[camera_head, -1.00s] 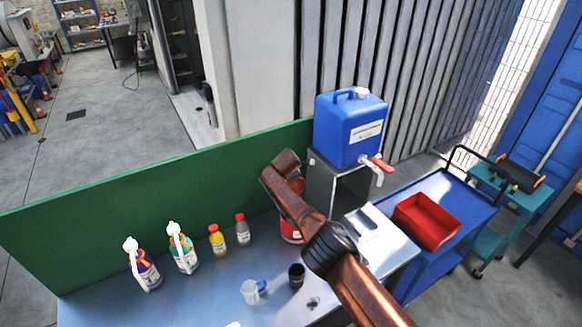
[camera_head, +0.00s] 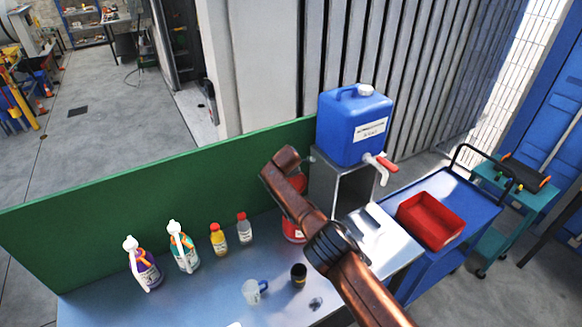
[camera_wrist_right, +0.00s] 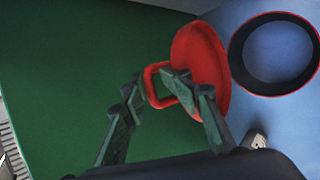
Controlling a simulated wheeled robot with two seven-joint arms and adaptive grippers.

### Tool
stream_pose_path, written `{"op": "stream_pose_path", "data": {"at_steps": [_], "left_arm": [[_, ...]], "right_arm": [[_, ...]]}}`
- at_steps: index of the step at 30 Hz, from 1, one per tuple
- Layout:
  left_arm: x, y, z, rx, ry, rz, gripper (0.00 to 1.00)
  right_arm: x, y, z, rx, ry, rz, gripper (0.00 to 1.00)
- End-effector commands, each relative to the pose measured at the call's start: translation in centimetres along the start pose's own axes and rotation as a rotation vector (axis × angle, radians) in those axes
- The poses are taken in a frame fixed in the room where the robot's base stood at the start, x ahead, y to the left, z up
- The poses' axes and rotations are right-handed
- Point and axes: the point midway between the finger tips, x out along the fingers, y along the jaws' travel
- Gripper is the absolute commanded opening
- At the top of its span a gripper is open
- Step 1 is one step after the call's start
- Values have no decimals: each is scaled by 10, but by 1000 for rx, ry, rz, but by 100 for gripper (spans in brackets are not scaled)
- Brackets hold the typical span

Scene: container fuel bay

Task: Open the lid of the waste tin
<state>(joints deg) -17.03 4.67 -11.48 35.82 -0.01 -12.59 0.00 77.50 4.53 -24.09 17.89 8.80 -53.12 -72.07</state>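The waste tin is red. In the head view its body (camera_head: 291,233) shows partly behind my right arm, at the back of the bench beside the green panel. In the right wrist view its open round mouth (camera_wrist_right: 236,58) has a red rim and a grey inside. The red lid (camera_wrist_right: 208,62) stands tilted up beside the mouth, its loop handle (camera_wrist_right: 151,88) toward my gripper. My right gripper (camera_wrist_right: 152,80) has its fingers drawn together on the handle's bar, one finger at each side. In the head view my arm hides these fingers. My left gripper is out of view.
Two spray bottles (camera_head: 184,250) and two small bottles (camera_head: 218,241) stand along the green panel (camera_head: 150,195). A clear mug (camera_head: 251,291) and a dark cup (camera_head: 298,276) stand nearer. A blue canister (camera_head: 345,135) and a cart with a red bin (camera_head: 431,222) are right.

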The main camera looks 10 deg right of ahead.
Motion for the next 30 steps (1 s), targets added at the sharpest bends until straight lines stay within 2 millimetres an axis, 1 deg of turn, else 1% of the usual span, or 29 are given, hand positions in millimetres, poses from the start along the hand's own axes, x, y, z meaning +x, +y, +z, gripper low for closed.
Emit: {"op": "stream_pose_path", "data": {"at_steps": [1, 8, 11, 16, 21, 26, 27, 30], "left_arm": [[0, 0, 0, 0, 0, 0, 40], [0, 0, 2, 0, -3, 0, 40], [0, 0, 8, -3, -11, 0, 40], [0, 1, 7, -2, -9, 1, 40], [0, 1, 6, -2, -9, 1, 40], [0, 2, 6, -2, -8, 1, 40], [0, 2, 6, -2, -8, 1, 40], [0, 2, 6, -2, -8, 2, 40]], "right_arm": [[4, -8, -3, 1, 4, -14, 26], [3, -6, 0, 1, 0, -10, 26], [3, -5, 0, 0, -1, -8, 26], [-2, -3, -3, -6, 3, -5, 26], [-12, -1, -7, -8, 9, -4, 26], [-27, -1, -1, -1, 3, 0, 26], [-31, -2, 2, 2, -2, 0, 26], [-45, 0, -1, -1, 0, 1, 26]]}}
